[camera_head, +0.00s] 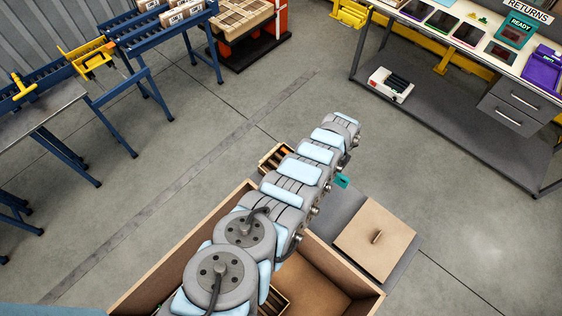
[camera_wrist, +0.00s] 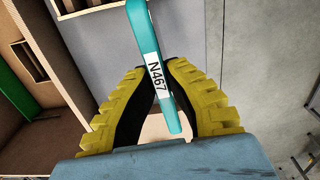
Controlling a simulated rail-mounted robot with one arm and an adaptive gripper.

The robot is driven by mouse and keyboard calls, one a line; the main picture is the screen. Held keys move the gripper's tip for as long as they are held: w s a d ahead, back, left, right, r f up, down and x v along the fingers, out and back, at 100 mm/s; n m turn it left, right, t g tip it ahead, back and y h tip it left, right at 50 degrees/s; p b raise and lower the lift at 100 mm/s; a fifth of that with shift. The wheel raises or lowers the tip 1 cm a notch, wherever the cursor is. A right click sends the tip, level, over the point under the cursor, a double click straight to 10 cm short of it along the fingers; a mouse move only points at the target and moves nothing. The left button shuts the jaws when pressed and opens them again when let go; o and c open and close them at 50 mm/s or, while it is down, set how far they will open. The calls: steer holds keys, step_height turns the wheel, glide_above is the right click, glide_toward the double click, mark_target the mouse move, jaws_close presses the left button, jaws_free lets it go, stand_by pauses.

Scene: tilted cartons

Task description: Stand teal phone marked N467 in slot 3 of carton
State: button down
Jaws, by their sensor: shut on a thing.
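My gripper (camera_wrist: 165,100) is shut on the teal phone, gripping it between two yellow-and-black fingers. The phone (camera_wrist: 142,25) points away from the fingers, slightly tilted in the wrist view, with its white N467 label facing the camera. In the head view a teal edge of the phone (camera_head: 341,181) shows beside the end of my arm. A large open carton (camera_head: 335,259) lies below my arm, and part of a slotted insert (camera_head: 274,301) shows inside. A smaller slotted wooden box (camera_head: 268,160) is partly hidden behind my arm. Slot 3 cannot be made out.
A cardboard lid with a handle (camera_head: 375,240) lies on a grey surface (camera_head: 338,212) right of my arm. Blue conveyors (camera_head: 150,35) stand upper left. Open floor lies between.

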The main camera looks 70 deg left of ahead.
steer(key=s+a+m, duration=0.1)
steer(key=s+a, duration=0.9)
steer(key=s, duration=0.5)
steer(key=shift+a+f+b, duration=0.25)
steer(key=shift+f+b, duration=0.2)
steer(key=shift+s+f, duration=0.1)
steer(key=shift+f+b, duration=3.15)
steer(key=shift+f, duration=0.5)
steer(key=shift+f, duration=0.25)
steer(key=c, duration=1.2)
jaws_free()
steer(key=shift+o, duration=0.2)
